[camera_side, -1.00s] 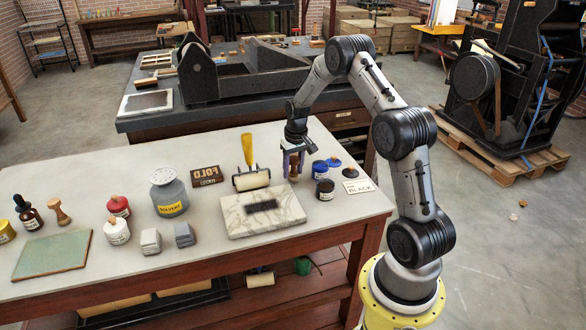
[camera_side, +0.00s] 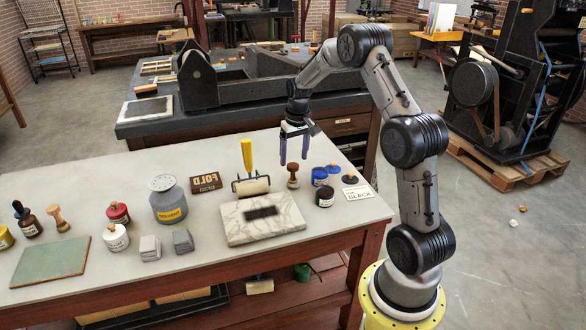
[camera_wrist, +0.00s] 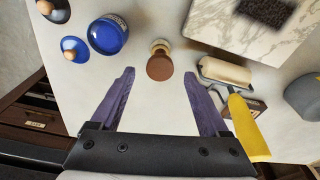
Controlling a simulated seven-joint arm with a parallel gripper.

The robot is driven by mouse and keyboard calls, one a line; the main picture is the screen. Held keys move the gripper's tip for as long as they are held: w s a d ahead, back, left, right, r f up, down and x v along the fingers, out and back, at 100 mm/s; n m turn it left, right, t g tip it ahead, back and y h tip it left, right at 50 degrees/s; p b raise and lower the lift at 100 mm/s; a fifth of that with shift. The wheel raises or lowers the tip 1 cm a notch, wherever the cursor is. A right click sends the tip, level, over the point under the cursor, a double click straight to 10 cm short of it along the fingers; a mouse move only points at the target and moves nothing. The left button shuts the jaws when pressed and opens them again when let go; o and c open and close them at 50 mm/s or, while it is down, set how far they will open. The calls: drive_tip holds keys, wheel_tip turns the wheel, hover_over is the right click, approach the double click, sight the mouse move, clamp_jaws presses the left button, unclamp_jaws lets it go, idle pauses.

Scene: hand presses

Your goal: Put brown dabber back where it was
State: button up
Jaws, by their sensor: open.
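The brown dabber (camera_side: 293,177) stands upright on the pale bench top, between the brayer and the blue jar. In the wrist view the dabber (camera_wrist: 159,64) is seen from above, with its dark brown round top and a paler part beyond it. My gripper (camera_side: 293,161) is open and empty above the dabber, with its purple fingers pointing down. In the wrist view the gripper's fingertips (camera_wrist: 159,75) are spread to either side of the dabber, clear of it.
Left of the dabber are a yellow-handled brayer (camera_side: 247,170) and a marble slab (camera_side: 262,224). To its right are a blue jar (camera_side: 319,176), a dark jar (camera_side: 325,194), their lids and a BLACK card (camera_side: 358,193). A lighter wooden dabber (camera_side: 57,217) stands far left.

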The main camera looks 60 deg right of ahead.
drive_tip(key=r, duration=0.4)
drive_tip(key=shift+s+a+r, duration=0.1)
drive_tip(key=shift+s+a, duration=0.1)
drive_tip(key=shift+a, duration=0.05)
drive_tip(key=s+a+r+n+t, duration=0.1)
drive_tip(key=s+a+r, duration=0.2)
drive_tip(key=a+r, duration=0.4)
drive_tip(key=s+a+r+n+t, duration=0.1)
drive_tip(key=s+a+r+n, duration=0.1)
drive_tip(key=a+r, duration=0.5)
drive_tip(key=s+a+f+n+t, duration=0.1)
drive_tip(key=s+a+n+t, duration=0.1)
drive_tip(key=s+a, duration=1.3)
drive_tip(key=shift+s+a+f+n+y, duration=0.25)
drive_tip(key=shift+s+f+n+y, duration=0.15)
drive_tip(key=shift+s+n, duration=0.65)
